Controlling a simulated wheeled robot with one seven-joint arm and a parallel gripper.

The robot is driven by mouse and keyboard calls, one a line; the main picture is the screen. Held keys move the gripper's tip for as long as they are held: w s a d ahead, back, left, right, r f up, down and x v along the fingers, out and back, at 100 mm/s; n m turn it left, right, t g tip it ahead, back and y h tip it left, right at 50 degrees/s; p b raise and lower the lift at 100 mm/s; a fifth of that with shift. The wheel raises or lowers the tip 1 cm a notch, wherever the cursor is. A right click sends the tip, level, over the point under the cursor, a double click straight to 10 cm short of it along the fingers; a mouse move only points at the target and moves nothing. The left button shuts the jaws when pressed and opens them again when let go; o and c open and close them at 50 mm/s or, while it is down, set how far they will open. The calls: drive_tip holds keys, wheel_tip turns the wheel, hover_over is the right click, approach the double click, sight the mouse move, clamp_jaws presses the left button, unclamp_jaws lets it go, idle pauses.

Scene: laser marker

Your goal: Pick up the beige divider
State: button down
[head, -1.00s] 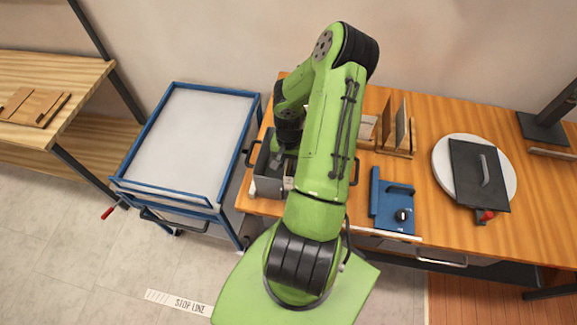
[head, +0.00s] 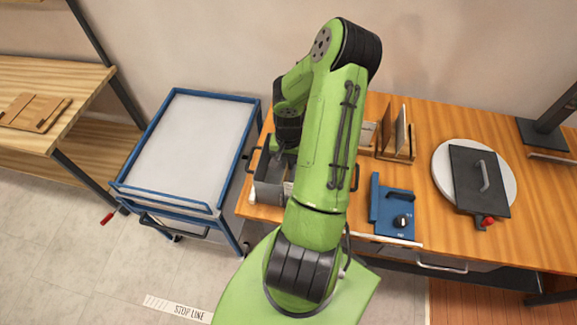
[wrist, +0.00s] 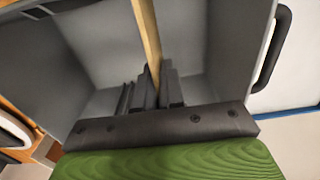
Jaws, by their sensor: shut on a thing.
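The beige divider (wrist: 147,35) shows edge-on in the wrist view as a narrow upright strip. Its lower part runs between the dark fingers of my gripper (wrist: 153,88), which are shut on it. Around it are the walls of a grey bin (wrist: 225,50) with a black handle at the right. In the head view my gripper is over the grey bin (head: 267,183) at the bench's left end, and my green arm hides much of the bin. I cannot make out the held divider in the head view.
A blue-framed cart (head: 190,140) with a clear top stands left of the bench. Right of my arm are a wooden rack (head: 408,155) with upright panels, a blue fixture (head: 394,212) with a knob, and a white disc (head: 440,170) under a black plate.

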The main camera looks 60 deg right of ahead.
wheel_tip(320, 180, up, 15)
drive_tip(key=shift+p, duration=0.35)
